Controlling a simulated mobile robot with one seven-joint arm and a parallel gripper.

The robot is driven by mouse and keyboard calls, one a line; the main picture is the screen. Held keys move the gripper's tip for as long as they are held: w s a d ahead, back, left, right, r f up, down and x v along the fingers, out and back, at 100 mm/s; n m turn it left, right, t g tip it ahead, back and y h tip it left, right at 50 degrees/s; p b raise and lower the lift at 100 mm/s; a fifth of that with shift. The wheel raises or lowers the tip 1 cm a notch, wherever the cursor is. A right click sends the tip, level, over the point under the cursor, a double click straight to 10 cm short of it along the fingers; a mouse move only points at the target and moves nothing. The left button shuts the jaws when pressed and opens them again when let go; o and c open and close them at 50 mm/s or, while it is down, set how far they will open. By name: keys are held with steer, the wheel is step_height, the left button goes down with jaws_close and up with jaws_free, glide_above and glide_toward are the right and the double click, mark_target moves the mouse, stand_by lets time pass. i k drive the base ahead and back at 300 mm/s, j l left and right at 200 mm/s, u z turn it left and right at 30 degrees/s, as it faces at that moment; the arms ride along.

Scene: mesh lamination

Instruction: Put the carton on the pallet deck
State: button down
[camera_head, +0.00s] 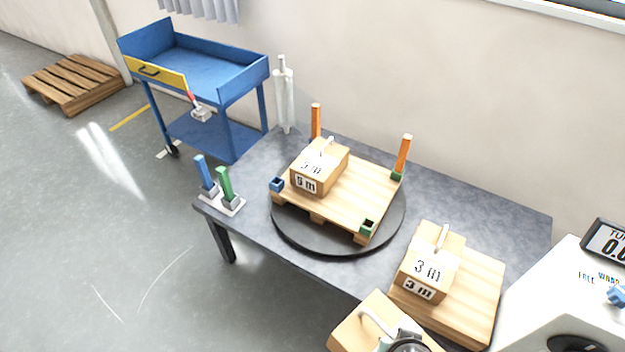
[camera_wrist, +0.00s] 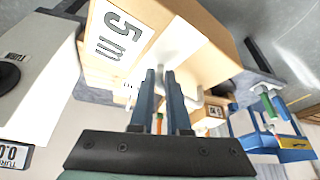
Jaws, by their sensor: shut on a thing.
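My gripper (camera_head: 398,330) is at the bottom edge in the head view, shut on the white handle of a brown carton (camera_head: 352,322). In the wrist view my gripper (camera_wrist: 165,78) closes on the handle, and the held carton (camera_wrist: 165,35) shows a "5 m" label. The wooden pallet deck (camera_head: 355,196) lies on a black round turntable (camera_head: 300,237) on the table. Another labelled carton (camera_head: 321,167) sits on the deck's back left part; the rest of the deck is bare. The held carton is in front of the deck and apart from it.
Orange posts (camera_head: 403,155) stand at two deck corners; blue (camera_head: 277,184) and green (camera_head: 367,226) sockets mark others. A "3 m" carton (camera_head: 433,264) sits on a wooden board (camera_head: 480,295) at right. Loose blue and green posts (camera_head: 225,185) stand at the table's left end.

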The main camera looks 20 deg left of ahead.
mark_target(357, 190)
steer(key=i+l+u, duration=0.15)
steer(key=u, duration=0.2)
steer(key=i+l+u, duration=0.2)
steer(key=u, duration=0.2)
steer(key=i+l+u, duration=0.45)
steer(key=l, duration=0.3)
steer(key=i+l+u, duration=0.1)
steer(key=i+l, duration=0.15)
steer(key=l, duration=0.15)
steer(key=i+l+u, duration=0.1)
steer(key=l, duration=0.6)
steer(key=i+l, duration=0.1)
steer(key=l, duration=0.2)
